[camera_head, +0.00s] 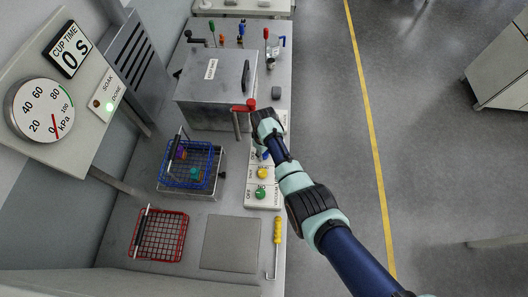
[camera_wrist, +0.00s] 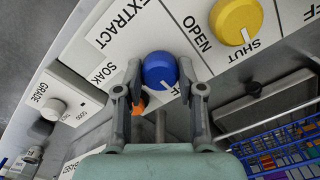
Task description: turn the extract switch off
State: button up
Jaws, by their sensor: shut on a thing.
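The extract switch is a blue round knob (camera_wrist: 160,70) on a white panel, below the label EXTRACT in the wrist view. My gripper (camera_wrist: 160,76) has one finger on each side of the blue knob and is shut on it. The letters "FF" show at the knob's lower edge, partly covered. In the head view, my wrist hides most of the switch.
A yellow knob (camera_wrist: 236,20) marked OPEN and SHUT is close beside the blue one. An orange part (camera_wrist: 143,99) shows behind a finger near SOAK. A green knob (camera_head: 261,193), blue basket (camera_head: 190,179), red basket (camera_head: 158,235) and metal box (camera_head: 214,90) are nearby.

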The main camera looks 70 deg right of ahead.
jog(key=o, duration=1.1)
jog(key=shift+o, duration=0.2)
notch_tip(320, 180, up, 12)
